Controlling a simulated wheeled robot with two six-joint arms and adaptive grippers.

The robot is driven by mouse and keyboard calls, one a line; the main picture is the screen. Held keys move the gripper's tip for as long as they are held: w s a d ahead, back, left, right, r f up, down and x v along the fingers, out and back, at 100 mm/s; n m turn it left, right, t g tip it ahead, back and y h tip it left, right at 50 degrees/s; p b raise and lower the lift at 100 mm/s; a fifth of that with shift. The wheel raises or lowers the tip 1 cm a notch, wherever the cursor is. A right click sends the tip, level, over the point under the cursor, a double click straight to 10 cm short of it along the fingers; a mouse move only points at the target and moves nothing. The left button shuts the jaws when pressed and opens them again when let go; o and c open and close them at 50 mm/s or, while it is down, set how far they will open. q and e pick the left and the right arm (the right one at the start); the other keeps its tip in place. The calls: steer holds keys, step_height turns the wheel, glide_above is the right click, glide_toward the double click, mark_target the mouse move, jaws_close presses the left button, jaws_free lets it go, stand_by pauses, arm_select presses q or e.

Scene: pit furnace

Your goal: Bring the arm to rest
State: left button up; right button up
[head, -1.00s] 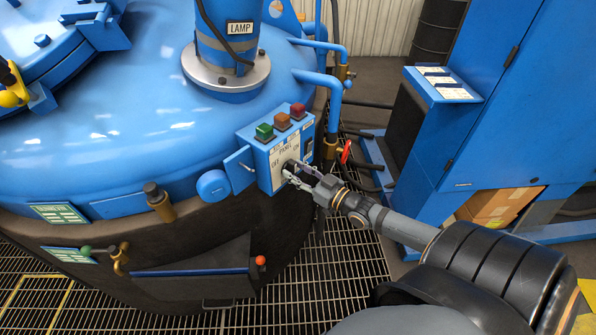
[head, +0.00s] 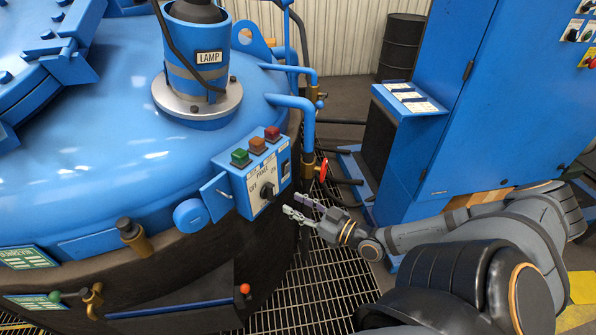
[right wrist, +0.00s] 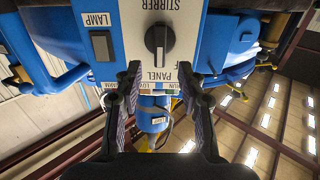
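My right gripper (head: 299,206) is open and empty, just off the front of the blue control box (head: 222,166) on the furnace side. The black rotary knob (head: 267,190) on its pale panel face, between OFF and ON markings, is clear of the fingers. In the right wrist view the two fingers (right wrist: 160,88) stand apart with nothing between them. The knob (right wrist: 157,42) under the STIRRER label lies beyond the fingertips, its pointer line running up and down in the picture. My left gripper is not in view.
Green (head: 240,157), orange (head: 257,145) and red (head: 272,133) buttons top the box. A red valve handle (head: 323,169) and pipes stand right of it. A blue cabinet (head: 490,100) stands at the right. Open grating floor (head: 300,300) lies below the gripper.

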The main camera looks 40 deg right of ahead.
stand_by(0.3)
steer(key=s+d+f+g+h+p, duration=0.1)
steer(key=s+d+f+g+h, duration=0.15)
steer(key=d+f, duration=0.6)
steer(key=s+d+f+g+h+p, duration=0.1)
steer(key=s+d+f+h, duration=0.2)
steer(key=d+f, duration=0.55)
steer(key=s+a+f+m+g+h, duration=0.1)
steer(key=s+f+g, duration=0.1)
steer(key=s+f, duration=0.35)
steer(key=s+f+m+g+h, duration=0.1)
steer(key=s+f+g, duration=0.1)
steer(key=f, duration=0.6)
steer(key=s+a+f+g+y+p, duration=0.1)
steer(key=s+a+f+g, duration=0.7)
steer(key=s+a+f, duration=1)
steer(key=s+a+y, duration=0.1)
steer(key=s+a, duration=0.1)
steer(key=a, duration=0.2)
steer(key=shift+a+f+g, duration=0.2)
steer(key=shift+g, duration=0.15)
steer(key=shift+s+d+m, duration=0.1)
steer(key=shift+m, duration=0.2)
